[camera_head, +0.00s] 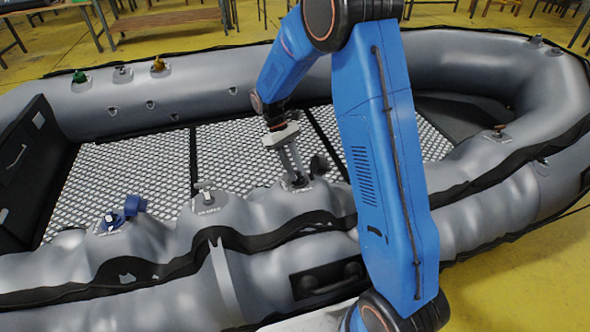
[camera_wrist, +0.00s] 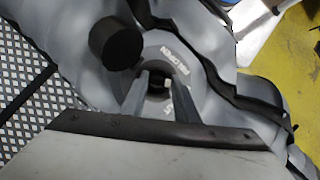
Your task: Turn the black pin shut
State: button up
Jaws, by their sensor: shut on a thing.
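My gripper (camera_head: 294,176) points down at a valve on the near tube of the grey inflatable boat. In the wrist view, my gripper's two fingers (camera_wrist: 158,88) are closed in on the black pin (camera_wrist: 157,78) at the middle of a round grey valve plate (camera_wrist: 190,65) with lettering. The pin is mostly hidden between the fingertips, so its turn angle cannot be told. A round black cap (camera_wrist: 117,43) sits beside the plate, close to the left finger; it also shows in the head view (camera_head: 318,165).
Along the near tube are a valve with a pale pin (camera_head: 204,194) and a blue valve with its cap (camera_head: 133,205). Green (camera_head: 79,76), pale (camera_head: 122,70) and orange (camera_head: 158,64) pins stand on the far tube. Another valve (camera_head: 499,131) is at right. Benches stand behind.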

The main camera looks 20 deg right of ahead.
jog(key=m, duration=0.2)
jog(key=m+y, duration=0.1)
jog(key=m, duration=0.1)
jog(key=m+y, duration=0.1)
jog(key=m, duration=0.2)
jog(key=shift+w+d+g, duration=0.15)
jog(key=shift+w+g, duration=0.1)
jog(key=shift+g, duration=0.15)
jog(key=shift+y, duration=0.3)
jog(key=o, duration=1.1)
jog(key=shift+c, duration=0.2)
jog(key=v, duration=1.7)
jog(key=shift+r, duration=0.15)
